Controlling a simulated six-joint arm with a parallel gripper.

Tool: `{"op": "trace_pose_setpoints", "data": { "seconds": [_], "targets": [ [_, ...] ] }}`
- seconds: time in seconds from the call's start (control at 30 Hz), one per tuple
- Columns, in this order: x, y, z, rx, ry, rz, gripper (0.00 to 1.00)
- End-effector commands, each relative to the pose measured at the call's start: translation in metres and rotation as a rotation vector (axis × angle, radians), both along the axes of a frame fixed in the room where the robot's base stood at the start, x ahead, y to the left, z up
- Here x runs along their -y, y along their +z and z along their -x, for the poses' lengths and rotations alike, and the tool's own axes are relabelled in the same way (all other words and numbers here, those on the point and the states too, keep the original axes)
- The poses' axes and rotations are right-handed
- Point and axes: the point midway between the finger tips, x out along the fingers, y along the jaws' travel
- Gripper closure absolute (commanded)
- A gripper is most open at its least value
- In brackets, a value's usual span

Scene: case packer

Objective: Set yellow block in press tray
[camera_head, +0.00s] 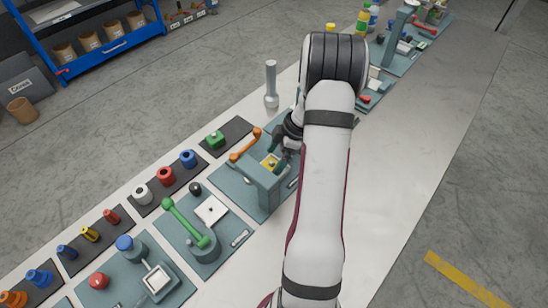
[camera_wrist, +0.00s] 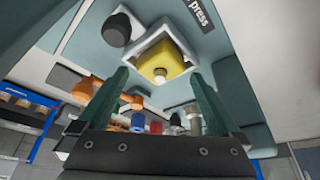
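The yellow block (camera_wrist: 172,58) has a small pale knob and sits within the white square press tray (camera_wrist: 127,61), below the "press" label. In the head view the yellow block (camera_head: 268,161) is a small patch beside the teal press (camera_head: 264,188), partly hidden. My gripper (camera_wrist: 158,76) shows two dark green fingers spread apart, with the block in front of and between their tips. A gap shows at the left finger; I cannot tell whether the right one touches the block. In the head view my gripper (camera_head: 283,155) is mostly hidden by my wrist.
The press has an orange handle (camera_head: 246,144). A green block (camera_head: 214,140) stands on a dark mat behind it. A station with a green lever (camera_head: 184,219) lies to the left. A grey post (camera_head: 271,85) stands behind my arm. The bench's front strip is clear.

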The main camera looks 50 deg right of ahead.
Motion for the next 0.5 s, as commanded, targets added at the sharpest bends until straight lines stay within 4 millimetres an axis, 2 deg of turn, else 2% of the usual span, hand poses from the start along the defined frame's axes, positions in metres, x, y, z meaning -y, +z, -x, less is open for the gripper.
{"op": "trace_pose_setpoints", "data": {
  "seconds": [0.17, 0.4, 0.5],
  "targets": [
    [0.004, 0.012, 0.002, 0.002, 0.000, 0.002, 0.00],
    [0.022, 0.074, 0.021, 0.003, -0.001, 0.005, 0.00],
    [0.028, 0.095, 0.027, 0.003, -0.002, 0.003, 0.00]
  ]
}}
